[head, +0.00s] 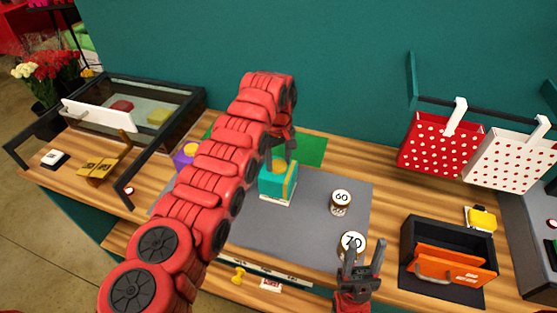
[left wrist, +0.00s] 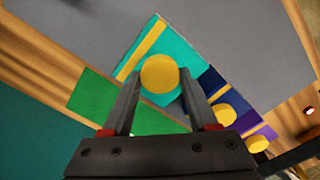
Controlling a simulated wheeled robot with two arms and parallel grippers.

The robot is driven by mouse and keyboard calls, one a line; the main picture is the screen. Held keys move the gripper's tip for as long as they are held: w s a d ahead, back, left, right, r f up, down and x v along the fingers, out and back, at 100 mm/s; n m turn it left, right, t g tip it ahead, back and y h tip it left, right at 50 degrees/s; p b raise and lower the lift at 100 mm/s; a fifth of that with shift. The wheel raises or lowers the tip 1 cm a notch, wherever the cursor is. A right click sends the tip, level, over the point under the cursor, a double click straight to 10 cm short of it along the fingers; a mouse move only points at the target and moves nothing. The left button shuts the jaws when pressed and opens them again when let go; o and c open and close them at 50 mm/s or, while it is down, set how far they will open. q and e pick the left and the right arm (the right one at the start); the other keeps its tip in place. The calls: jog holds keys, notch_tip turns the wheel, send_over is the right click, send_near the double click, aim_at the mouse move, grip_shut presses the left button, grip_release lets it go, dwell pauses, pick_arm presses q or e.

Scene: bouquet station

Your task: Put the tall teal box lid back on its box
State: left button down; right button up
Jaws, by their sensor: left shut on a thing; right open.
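The teal lid (head: 270,182) with a yellow stripe is on the grey mat's left part in the head view, with a pale box part (head: 276,201) showing under its lower edge. I cannot tell whether the lid is fully seated or slightly above the box. In the left wrist view the teal top (left wrist: 178,50) has a round yellow knob (left wrist: 159,73) between my fingers. My left gripper (head: 279,160) comes down from above and is shut on this knob. My right gripper (head: 362,262) is open and empty near the front edge, by the "70" disc (head: 352,242).
A purple box (head: 184,157) with a yellow knob is left of the teal one, partly behind my left arm. A navy lid (left wrist: 212,82) is close beside the teal one. A "60" pot (head: 341,202), black drawer box (head: 420,236) and dotted bags (head: 437,143) are to the right.

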pick_arm(q)
jog(key=shift+f+b, duration=0.4)
jog(key=shift+b, duration=0.05)
dwell(0.5)
jog(key=shift+c, duration=0.5)
grip_release()
jog(key=shift+r, duration=0.2)
jog(key=shift+r, duration=2.5)
jog(key=shift+r+p, duration=0.45)
jog(key=shift+r, duration=0.9)
